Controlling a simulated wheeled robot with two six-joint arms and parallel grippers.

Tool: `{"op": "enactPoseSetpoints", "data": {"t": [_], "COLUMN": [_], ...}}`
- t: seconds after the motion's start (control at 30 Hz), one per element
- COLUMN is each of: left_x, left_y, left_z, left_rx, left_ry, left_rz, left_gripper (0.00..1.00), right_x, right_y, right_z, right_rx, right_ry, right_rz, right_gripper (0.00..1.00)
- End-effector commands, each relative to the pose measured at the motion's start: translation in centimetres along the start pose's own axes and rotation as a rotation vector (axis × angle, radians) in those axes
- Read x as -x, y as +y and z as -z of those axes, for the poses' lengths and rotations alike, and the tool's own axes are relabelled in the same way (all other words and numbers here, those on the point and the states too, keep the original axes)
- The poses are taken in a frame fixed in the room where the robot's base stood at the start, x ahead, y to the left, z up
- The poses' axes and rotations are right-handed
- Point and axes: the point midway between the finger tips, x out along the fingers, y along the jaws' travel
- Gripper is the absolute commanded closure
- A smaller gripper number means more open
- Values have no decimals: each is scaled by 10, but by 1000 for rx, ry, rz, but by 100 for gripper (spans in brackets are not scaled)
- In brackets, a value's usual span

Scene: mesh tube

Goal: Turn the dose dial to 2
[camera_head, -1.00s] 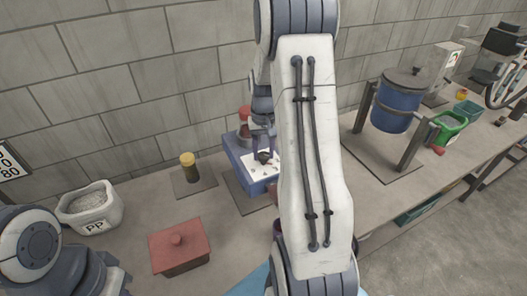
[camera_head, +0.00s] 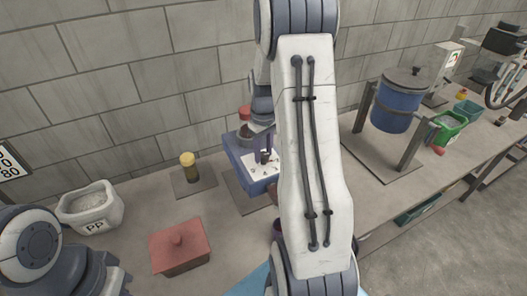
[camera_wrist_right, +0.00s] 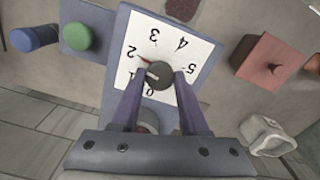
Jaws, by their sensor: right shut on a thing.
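The dose dial is a black round knob (camera_wrist_right: 159,74) on a white numbered plate (camera_wrist_right: 188,45) atop a blue-grey box (camera_head: 247,179). In the right wrist view, a light line on the knob points to the lower left, between 1 and 2 as far as I can tell. A small red mark shows by the 2. My right gripper (camera_wrist_right: 157,79) is shut on the knob, one finger on each side. In the head view its fingers (camera_head: 264,152) stand over the plate, and my right arm hides part of the box. My left gripper is out of view; only left arm links show.
A red lidded box (camera_head: 180,249), a yellow-capped jar (camera_head: 188,167) and a white PP tub (camera_head: 91,207) stand left of the dial box. A blue drum (camera_head: 395,107) on a stand is to the right. Bare bench lies between them.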

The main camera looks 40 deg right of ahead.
Motion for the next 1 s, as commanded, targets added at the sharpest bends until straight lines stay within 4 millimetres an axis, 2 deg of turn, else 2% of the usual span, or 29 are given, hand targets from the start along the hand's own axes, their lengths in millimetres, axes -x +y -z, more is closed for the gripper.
{"op": "enactPoseSetpoints", "data": {"t": [0.37, 0.4, 0.43, 0.47, 0.8, 0.87, 1.0], "left_x": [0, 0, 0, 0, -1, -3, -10], "left_y": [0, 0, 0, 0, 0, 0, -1], "left_z": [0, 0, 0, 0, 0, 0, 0], "left_rx": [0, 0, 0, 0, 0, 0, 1], "left_ry": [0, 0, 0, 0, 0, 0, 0], "left_rz": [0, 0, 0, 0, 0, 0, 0], "left_gripper": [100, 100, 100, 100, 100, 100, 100], "right_x": [1, 1, 1, 1, 3, 7, 28], "right_y": [1, 1, 1, 1, 0, 1, 1], "right_z": [1, 1, 1, 1, 1, 1, 1], "right_rx": [3, 2, 2, 2, 2, 2, 2], "right_ry": [4, 4, 4, 3, 2, 4, 8], "right_rz": [-2, -2, -2, -2, -1, -2, -5], "right_gripper": [100, 41, 29, 26, 26, 26, 26]}}
